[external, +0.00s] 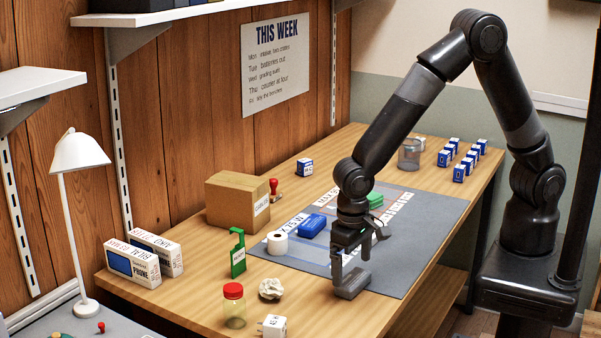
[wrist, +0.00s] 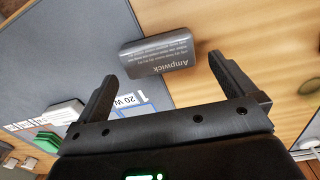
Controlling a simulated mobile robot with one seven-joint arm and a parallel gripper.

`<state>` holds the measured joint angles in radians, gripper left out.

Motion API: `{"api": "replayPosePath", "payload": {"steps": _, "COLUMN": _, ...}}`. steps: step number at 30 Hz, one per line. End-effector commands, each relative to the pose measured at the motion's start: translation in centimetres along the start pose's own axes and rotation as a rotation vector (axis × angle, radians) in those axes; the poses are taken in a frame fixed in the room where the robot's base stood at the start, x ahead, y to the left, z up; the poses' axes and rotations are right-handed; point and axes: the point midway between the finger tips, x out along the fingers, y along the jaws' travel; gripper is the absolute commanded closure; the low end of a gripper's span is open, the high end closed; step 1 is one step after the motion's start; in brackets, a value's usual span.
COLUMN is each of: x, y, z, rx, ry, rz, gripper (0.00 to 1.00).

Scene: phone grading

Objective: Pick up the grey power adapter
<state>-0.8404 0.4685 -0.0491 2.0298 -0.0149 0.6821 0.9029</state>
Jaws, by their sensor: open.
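In the wrist view the adapter (wrist: 158,54) shows a face with white "Ampwick" print. My gripper (external: 352,258) is just above it in the external view, pointing down. In the wrist view my gripper (wrist: 163,66) has its two fingers wide apart, with the adapter between and just beyond their tips. The fingers do not visibly touch it. The gripper is open and empty.
The mat's right side is clear.

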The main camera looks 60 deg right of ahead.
Motion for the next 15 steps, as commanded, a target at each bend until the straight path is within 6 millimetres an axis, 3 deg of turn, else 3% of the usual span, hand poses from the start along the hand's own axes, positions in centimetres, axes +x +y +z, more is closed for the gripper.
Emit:
{"api": "replayPosePath", "payload": {"steps": 6, "x": 3.2, "y": 0.3, "z": 0.3, "rx": 0.0, "ry": -0.002, "rz": 0.003, "gripper": 0.0}}
{"api": "replayPosePath", "payload": {"steps": 15, "x": 4.0, "y": 0.3, "z": 0.3, "rx": 0.0, "ry": 0.0, "rz": 0.0, "gripper": 0.0}}
